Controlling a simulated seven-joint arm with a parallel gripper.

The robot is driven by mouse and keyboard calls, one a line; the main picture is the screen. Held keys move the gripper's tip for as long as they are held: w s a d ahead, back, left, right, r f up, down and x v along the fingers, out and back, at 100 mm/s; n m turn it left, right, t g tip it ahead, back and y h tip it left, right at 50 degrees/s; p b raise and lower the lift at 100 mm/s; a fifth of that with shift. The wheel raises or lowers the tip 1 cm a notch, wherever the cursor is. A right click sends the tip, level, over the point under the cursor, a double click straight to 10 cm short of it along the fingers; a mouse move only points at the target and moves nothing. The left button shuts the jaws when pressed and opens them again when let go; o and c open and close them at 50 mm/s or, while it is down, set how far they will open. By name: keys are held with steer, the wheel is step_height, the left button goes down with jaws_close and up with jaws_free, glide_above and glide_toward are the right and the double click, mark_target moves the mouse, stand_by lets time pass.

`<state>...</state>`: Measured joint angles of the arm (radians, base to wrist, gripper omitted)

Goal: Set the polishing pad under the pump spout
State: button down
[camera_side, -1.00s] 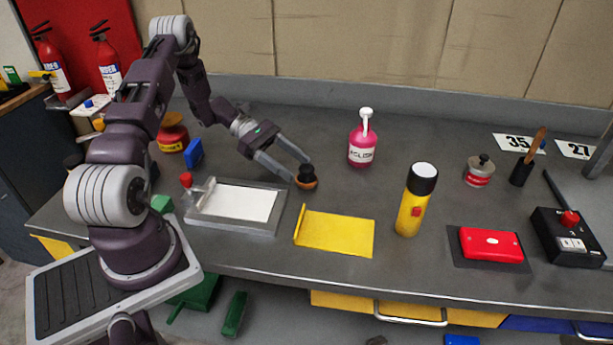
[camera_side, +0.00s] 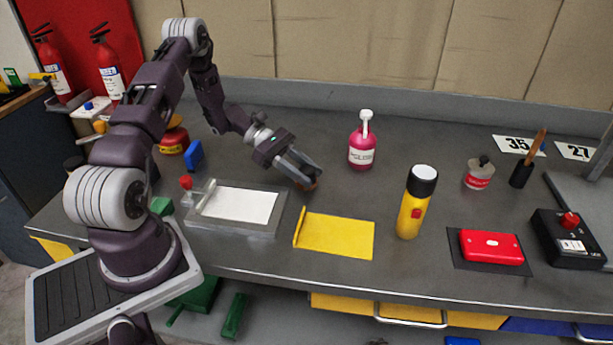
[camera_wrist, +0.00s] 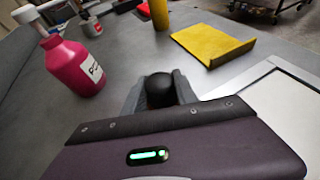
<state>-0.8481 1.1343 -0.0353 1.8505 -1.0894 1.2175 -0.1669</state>
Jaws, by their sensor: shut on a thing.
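The polishing pad (camera_side: 314,185) shows only as a sliver of its orange-brown base at my fingertips in the side view. Its round black knob (camera_wrist: 159,87) sits between my two fingers in the wrist view. My gripper (camera_side: 307,178) is shut on the knob, low over the bench; I cannot tell whether the pad touches the bench. The pink polish bottle (camera_side: 362,148) with its white pump spout (camera_side: 366,115) stands upright, behind and right of my gripper. In the wrist view the bottle (camera_wrist: 74,67) is at the left, apart from my fingers.
A grey framed tray with a white sheet (camera_side: 283,222) lies in front and left of my gripper. A yellow plate (camera_side: 335,235) and an upright yellow torch (camera_side: 412,212) stand to the right. The bench between gripper and bottle is clear.

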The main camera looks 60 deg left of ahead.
step_height(320, 180, up, 9)
steer(key=shift+f, duration=0.1)
steer(key=w+a, duration=0.2)
steer(key=a, duration=0.1)
glide_toward(359, 183)
steer(key=w+d+r, duration=0.1)
steer(key=d, duration=0.1)
steer(key=w+d+r, duration=0.1)
steer(key=d, duration=0.1)
steer(key=w+d+r, duration=0.1)
steer(key=d, duration=0.1)
steer(key=shift+d+r, duration=0.25)
steer(key=shift+d, duration=0.1)
steer(key=shift+w+d, duration=0.15)
steer(key=shift+d, duration=0.1)
steer(key=f, duration=0.1)
steer(key=d+f, duration=0.1)
steer(key=f, duration=0.1)
steer(key=shift+w+d, duration=0.1)
steer(key=shift+w, duration=0.1)
steer(key=shift+f, duration=0.25)
steer(key=shift+f, duration=0.1)
